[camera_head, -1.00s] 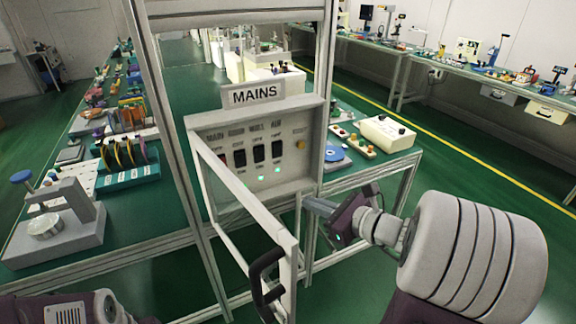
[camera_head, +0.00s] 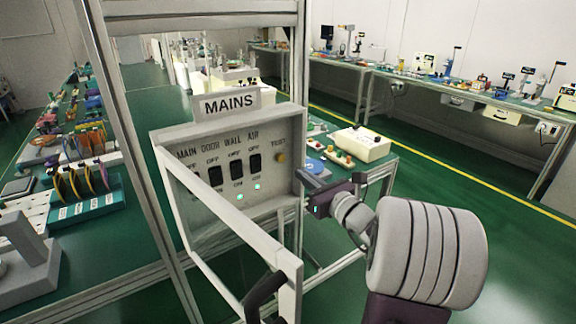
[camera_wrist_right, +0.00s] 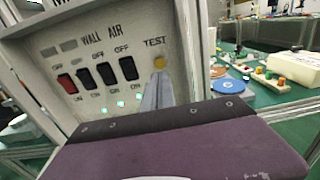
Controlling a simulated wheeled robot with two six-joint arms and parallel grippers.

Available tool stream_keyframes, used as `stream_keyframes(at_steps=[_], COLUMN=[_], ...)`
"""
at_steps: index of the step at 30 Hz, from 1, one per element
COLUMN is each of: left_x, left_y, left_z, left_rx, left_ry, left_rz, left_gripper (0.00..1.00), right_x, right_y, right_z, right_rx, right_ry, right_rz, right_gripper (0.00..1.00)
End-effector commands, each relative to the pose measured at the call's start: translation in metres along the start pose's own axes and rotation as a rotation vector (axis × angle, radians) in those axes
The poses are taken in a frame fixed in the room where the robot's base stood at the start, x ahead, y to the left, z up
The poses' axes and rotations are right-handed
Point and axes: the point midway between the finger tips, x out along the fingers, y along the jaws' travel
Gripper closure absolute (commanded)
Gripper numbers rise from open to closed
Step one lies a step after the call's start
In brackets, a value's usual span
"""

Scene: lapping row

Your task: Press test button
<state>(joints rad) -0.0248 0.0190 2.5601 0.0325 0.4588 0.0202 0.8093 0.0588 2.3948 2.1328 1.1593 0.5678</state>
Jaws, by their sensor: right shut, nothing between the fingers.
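The yellow round test button (camera_head: 281,157) sits at the right end of the grey MAINS panel (camera_head: 170,140), below the word TEST. In the right wrist view the button (camera_wrist_right: 159,63) shows just above the tips of my right gripper. My right gripper (camera_head: 304,178) is shut and empty, at the panel's right edge in the head view. In the right wrist view its closed fingers (camera_wrist_right: 157,90) point up at the panel face. I cannot tell whether the tips touch the button. My left gripper is out of view.
The panel's open door frame (camera_head: 215,242) with a black handle (camera_head: 264,290) stands in front. A red switch (camera_wrist_right: 67,83) and black switches (camera_wrist_right: 129,68) lie left of the button. Metal posts flank the panel. A bench with a cream box (camera_head: 361,143) stands behind my right gripper.

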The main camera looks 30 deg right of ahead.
Motion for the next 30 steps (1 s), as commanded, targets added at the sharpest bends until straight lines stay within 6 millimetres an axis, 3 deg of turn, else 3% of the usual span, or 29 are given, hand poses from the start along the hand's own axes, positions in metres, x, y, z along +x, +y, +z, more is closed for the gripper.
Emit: stream_keyframes(at_steps=[6,12,25,30], left_x=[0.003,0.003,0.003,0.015], left_y=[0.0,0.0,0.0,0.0], left_z=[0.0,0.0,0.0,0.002], left_rx=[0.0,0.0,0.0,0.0], left_ry=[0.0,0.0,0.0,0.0], left_rz=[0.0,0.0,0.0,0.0], left_gripper=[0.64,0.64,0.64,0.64], right_x=[0.046,0.071,0.077,0.084], right_y=[0.002,0.001,0.0,0.001], right_z=[-0.001,-0.001,-0.001,-0.004], right_rx=[0.0,0.0,-0.001,-0.003], right_ry=[0.001,0.001,0.001,-0.001], right_rz=[0.005,0.002,0.0,0.002], right_gripper=[1.0,1.0,1.0,1.0])
